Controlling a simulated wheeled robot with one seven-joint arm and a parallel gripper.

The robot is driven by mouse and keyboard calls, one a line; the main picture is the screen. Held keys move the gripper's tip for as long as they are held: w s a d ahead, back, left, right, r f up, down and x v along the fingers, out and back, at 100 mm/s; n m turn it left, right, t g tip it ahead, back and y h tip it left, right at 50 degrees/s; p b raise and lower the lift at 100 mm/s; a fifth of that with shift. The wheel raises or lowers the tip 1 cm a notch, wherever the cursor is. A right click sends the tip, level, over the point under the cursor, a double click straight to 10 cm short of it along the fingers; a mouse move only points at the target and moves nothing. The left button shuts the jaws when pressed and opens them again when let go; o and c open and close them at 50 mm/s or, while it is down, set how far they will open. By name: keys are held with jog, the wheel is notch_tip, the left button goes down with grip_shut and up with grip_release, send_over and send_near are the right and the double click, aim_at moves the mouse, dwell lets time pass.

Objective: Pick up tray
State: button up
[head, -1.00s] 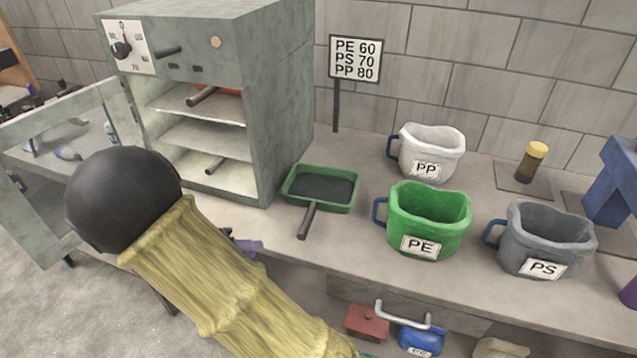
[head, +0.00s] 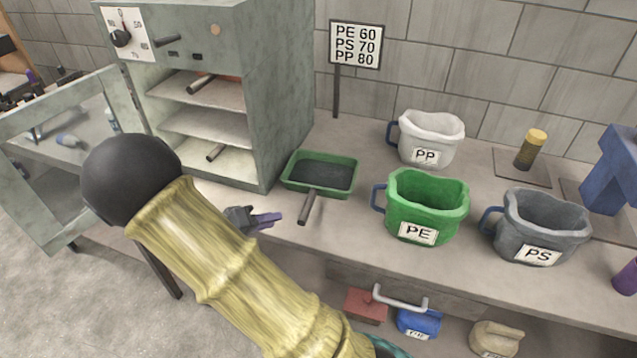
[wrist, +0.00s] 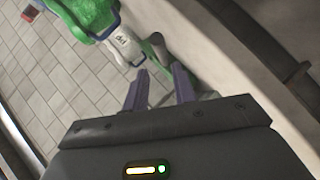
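The green tray (head: 293,183) has a dark inside and a dark handle (head: 308,207) that sticks out toward the bench's front edge. It lies flat on the bench between the oven and the green PE bucket. My gripper (head: 276,219) is to the left of the tray handle, near the front edge and apart from it. It is partly hidden behind my arm. In the wrist view my gripper's two purple fingers (wrist: 160,72) stand apart with nothing between them.
The oven (head: 281,95) stands open at left, its glass door (head: 100,115) swung outward. The PE bucket (head: 425,205), PP bucket (head: 431,137) and PS bucket (head: 541,228) stand right of the tray. A sign (head: 355,45) stands behind. Containers including a blue one (head: 418,322) sit below the bench.

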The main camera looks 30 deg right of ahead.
jog(key=shift+x, duration=2.4)
jog(key=shift+w, duration=0.1)
jog(key=p+x, duration=0.1)
jog(key=x, duration=0.4)
jog(key=shift+d, duration=0.1)
jog(key=shift+c, duration=0.5)
grip_shut()
